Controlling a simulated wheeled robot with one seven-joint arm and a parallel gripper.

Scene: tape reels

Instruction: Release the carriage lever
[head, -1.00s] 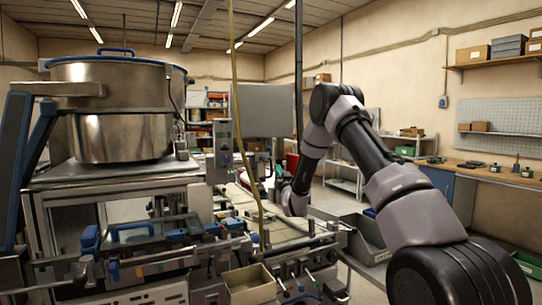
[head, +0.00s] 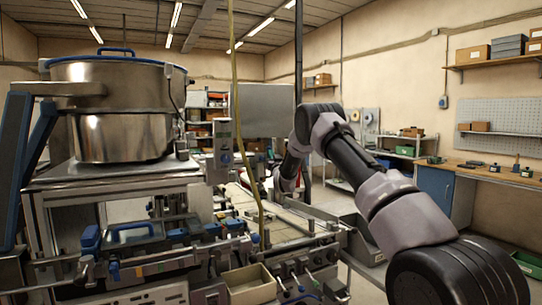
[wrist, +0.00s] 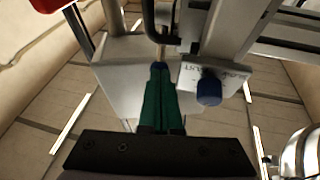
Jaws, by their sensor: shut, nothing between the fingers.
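I cannot tell which part is the carriage lever. In the head view my wrist is beside the machine (head: 125,190), and my fingertips cannot be made out.
Metal posts and rails crowd the top of the wrist view, with a red part (wrist: 48,4) at upper left. In the head view, a steel bowl (head: 120,138) stands on the machine, a grey control box (head: 222,148) is left of my wrist, and an open bin (head: 250,285) is in front.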

